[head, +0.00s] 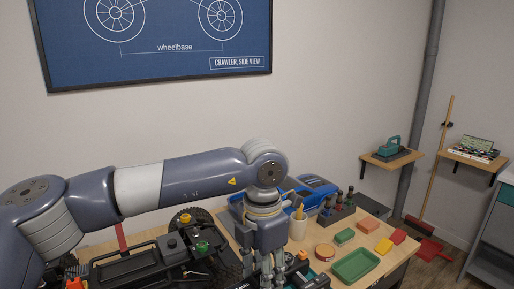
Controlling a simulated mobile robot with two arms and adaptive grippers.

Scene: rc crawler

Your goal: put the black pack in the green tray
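The green tray (356,266) lies on the right part of the wooden workbench, and it looks empty. My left gripper (265,279) points down over the bench, left of the tray, with its fingertips near the bottom edge of the picture. I cannot tell whether its fingers hold anything. A dark block with pale lettering (243,286) is cut off by the bottom edge beside the fingers. Another dark piece (314,281) shows between the gripper and the tray. I cannot tell which of them is the black pack. My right gripper is not in view.
A black crawler chassis (150,262) stands on the left. A blue car body (311,192) and a tool holder (336,211) stand at the back. A pale cup (298,227) stands right behind the gripper.

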